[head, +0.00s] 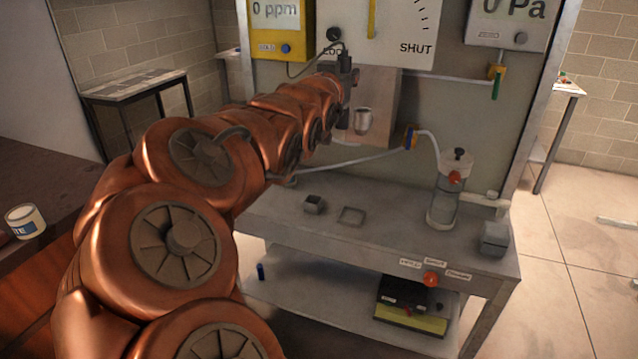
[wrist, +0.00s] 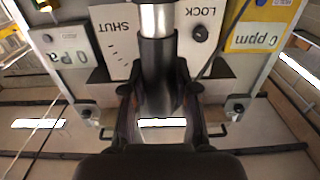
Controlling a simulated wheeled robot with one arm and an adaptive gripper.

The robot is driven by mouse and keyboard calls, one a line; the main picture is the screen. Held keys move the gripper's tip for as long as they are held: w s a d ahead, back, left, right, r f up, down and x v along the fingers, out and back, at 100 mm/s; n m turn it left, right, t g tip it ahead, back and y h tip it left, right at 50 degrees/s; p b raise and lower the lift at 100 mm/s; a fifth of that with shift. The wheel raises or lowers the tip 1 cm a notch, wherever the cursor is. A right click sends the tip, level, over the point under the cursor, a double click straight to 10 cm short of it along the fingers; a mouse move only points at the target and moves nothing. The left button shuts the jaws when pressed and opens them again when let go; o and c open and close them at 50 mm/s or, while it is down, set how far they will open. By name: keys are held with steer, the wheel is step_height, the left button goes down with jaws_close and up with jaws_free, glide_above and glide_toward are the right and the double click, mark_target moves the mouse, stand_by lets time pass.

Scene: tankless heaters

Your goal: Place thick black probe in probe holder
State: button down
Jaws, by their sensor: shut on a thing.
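The thick black probe (wrist: 157,75) is clamped between the two fingers of my gripper (wrist: 160,118) in the wrist view. It has a black body and a shiny metal section pointing away from the gripper. In the head view, a dark upright piece (head: 345,62), which looks like the probe, stands at the end of my arm, in front of the panel under the LOCK label. My gripper (head: 343,95) is small and partly hidden by my arm there.

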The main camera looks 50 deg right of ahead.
steer(key=w+a+f+b, duration=0.15)
steer(key=f+b, duration=0.65)
steer(key=f, duration=0.8)
steer(key=w+f+b, duration=0.3)
steer(key=f+b, duration=0.6)
steer(key=f, duration=0.6)
steer(key=w+d+f+b, duration=0.1)
steer(key=w+d+f, duration=0.4)
steer(key=w+d, duration=0.5)
steer(key=shift+w, duration=1.1)
steer(key=shift+f, duration=0.1)
steer(key=c, duration=0.9)
jaws_free()
